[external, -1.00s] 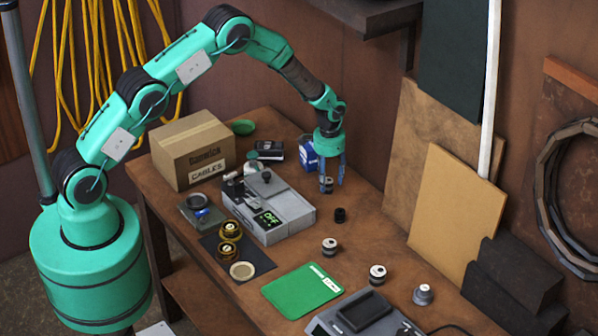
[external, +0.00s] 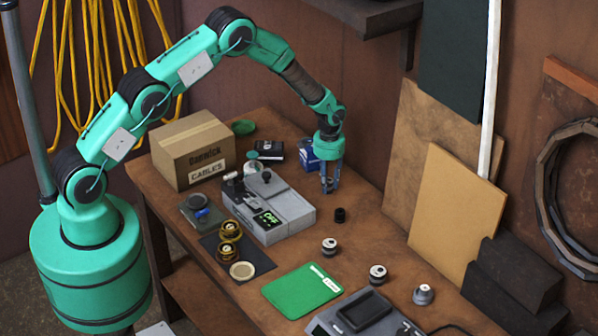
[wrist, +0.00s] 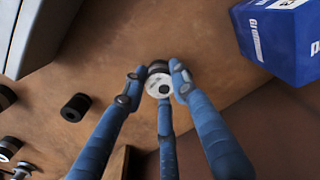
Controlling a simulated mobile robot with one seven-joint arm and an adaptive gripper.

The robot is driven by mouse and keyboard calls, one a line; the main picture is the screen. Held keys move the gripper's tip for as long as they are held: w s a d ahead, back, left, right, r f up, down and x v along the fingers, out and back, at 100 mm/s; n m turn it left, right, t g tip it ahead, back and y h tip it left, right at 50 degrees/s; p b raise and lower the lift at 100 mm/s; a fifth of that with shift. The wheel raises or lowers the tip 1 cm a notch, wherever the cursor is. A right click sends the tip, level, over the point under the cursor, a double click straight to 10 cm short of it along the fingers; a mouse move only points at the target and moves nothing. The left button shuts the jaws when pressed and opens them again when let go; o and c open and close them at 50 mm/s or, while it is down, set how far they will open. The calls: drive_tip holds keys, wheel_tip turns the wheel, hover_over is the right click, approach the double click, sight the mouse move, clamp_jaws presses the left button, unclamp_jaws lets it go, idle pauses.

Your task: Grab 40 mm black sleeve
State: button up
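My gripper (external: 330,190) is low over the far end of the bench, fingers pointing down. In the wrist view its blue fingers (wrist: 158,84) are drawn in around a small round piece (wrist: 155,88) with a pale face, a dark hole and a black part behind. No size marking is readable on either.
A blue box (external: 309,154) stands close behind my gripper. A grey device reading OFF (external: 284,210) is to the left. Pale-topped black pieces (external: 329,247) (external: 377,274) and a grey one (external: 423,294) stand nearer the camera. A green mat (external: 300,289) lies beside them.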

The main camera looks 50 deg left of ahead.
drive_tip(key=shift+r, duration=0.15)
clamp_jaws()
drive_tip(key=shift+w+r, duration=0.1)
drive_tip(key=shift+r, duration=0.4)
drive_tip(key=shift+r+b, duration=0.4)
drive_tip(key=shift+r, duration=4)
